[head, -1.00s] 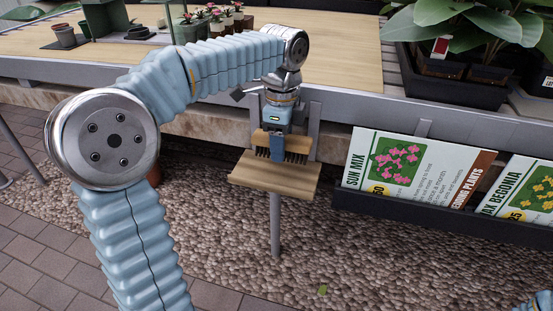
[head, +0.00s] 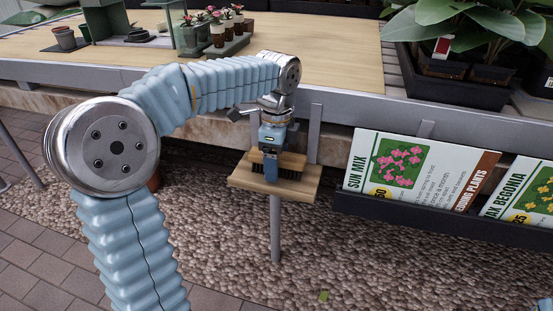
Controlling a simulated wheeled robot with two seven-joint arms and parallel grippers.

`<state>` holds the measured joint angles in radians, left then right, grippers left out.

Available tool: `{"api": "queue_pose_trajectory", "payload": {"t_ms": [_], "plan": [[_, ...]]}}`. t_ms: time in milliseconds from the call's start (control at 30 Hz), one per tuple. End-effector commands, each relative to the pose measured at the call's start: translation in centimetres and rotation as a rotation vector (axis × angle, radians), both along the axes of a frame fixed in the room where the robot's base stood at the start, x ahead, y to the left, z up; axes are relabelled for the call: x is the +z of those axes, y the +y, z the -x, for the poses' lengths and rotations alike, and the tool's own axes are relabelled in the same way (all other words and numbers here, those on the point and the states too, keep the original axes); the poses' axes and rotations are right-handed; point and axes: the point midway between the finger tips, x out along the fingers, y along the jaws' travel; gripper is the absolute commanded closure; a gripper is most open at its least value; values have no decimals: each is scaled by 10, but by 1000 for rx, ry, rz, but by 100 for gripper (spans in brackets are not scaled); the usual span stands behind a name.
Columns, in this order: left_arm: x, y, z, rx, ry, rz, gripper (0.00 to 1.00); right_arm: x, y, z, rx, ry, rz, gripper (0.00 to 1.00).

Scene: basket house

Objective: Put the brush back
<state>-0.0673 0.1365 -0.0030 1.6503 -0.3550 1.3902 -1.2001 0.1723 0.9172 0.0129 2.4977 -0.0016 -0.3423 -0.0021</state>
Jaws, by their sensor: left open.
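The brush (head: 294,165), with a light wooden back and dark bristles, is at a small wooden shelf (head: 245,184) on a metal post. It appears to rest on the shelf top, long side across, though the exact contact is hard to see. My left gripper (head: 271,177) points down at the brush's middle, with its blue finger in front of the brush and hiding part of it. The gripper is open around or right beside the brush.
A wooden-topped table (head: 340,60) with a grey metal edge stands behind the shelf, holding small potted flowers (head: 217,35). A dark rack (head: 400,211) with plant signs is at the right, and a planter (head: 455,90) above it. Pebbles and paving lie below.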

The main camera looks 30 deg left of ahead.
Motion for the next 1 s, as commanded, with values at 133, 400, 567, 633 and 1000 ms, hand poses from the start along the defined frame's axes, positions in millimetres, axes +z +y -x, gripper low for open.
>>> {"api": "queue_pose_trajectory", "payload": {"t_ms": [133, 400, 567, 633, 1000], "plan": [[1, 0, 0, 0, 0, 0, 26, 1, 0, 0, 0, 0, 0, 66], [45, 0, -1, 1, -3, 0, 26, 17, -1, 0, -2, -2, 3, 66], [83, 0, -1, 1, -3, 0, 26, 29, -3, -1, -4, -5, 6, 66], [97, 0, -1, 0, -3, 0, 26, 32, -3, -1, -5, -6, 7, 66], [123, 0, 0, 0, 0, 0, 26, 39, -4, -1, -7, -8, 10, 66]]}}
